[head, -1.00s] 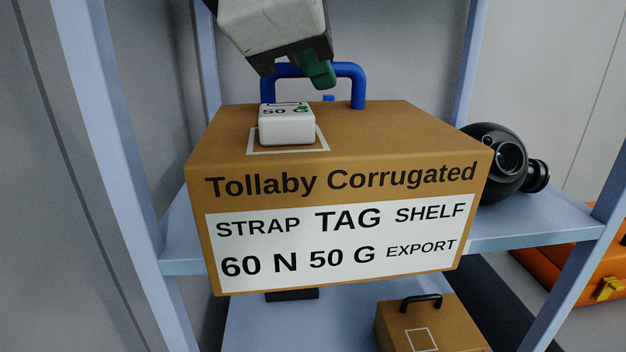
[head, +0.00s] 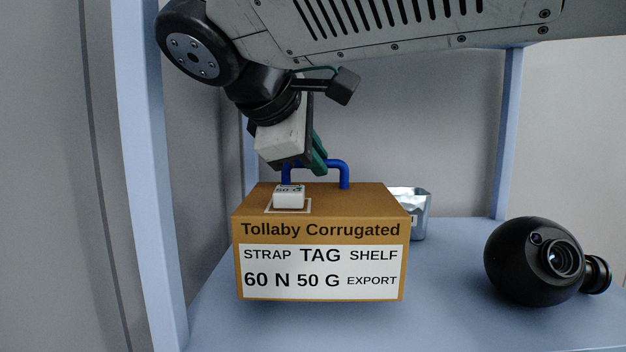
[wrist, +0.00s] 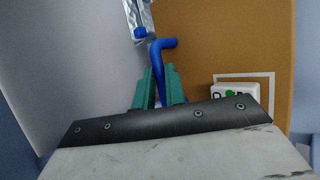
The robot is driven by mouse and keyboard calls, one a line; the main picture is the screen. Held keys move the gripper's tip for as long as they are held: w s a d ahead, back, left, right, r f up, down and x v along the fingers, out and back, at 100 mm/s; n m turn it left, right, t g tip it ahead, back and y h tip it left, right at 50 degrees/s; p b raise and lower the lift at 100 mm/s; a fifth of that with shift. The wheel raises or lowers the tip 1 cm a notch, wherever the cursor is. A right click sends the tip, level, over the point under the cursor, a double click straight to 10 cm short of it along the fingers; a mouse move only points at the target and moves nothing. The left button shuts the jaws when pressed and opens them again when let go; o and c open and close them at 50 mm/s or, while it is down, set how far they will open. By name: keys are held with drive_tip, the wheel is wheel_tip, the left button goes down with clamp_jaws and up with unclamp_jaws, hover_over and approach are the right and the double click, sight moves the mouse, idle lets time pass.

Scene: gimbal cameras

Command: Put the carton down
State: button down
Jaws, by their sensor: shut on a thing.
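The brown carton (head: 321,230) reads "Tollaby Corrugated" and "60 N 50 G" on its front. It is upright in the head view, over the blue-grey shelf (head: 450,320); I cannot tell whether its base touches the shelf. Its blue handle (head: 345,174) stands up from the top and also shows in the wrist view (wrist: 165,48). My gripper (head: 310,167) is shut on the handle, its green fingers (wrist: 160,90) on either side of the bar. A small white 50 G block (head: 289,199) lies on the carton top within a white square outline.
A silver pouch (head: 418,218) stands close behind the carton's right side. A round black camera (head: 532,261) sits on the shelf at right, with clear shelf between it and the carton. A shelf post (head: 150,180) rises at left.

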sight(320, 187)
drive_tip(key=shift+w+f, duration=0.2)
drive_tip(key=shift+f, duration=1.6)
drive_tip(key=c, duration=1.5)
unclamp_jaws()
drive_tip(key=shift+o, duration=0.2)
drive_tip(key=v, duration=1.2)
drive_tip(key=shift+s, duration=0.1)
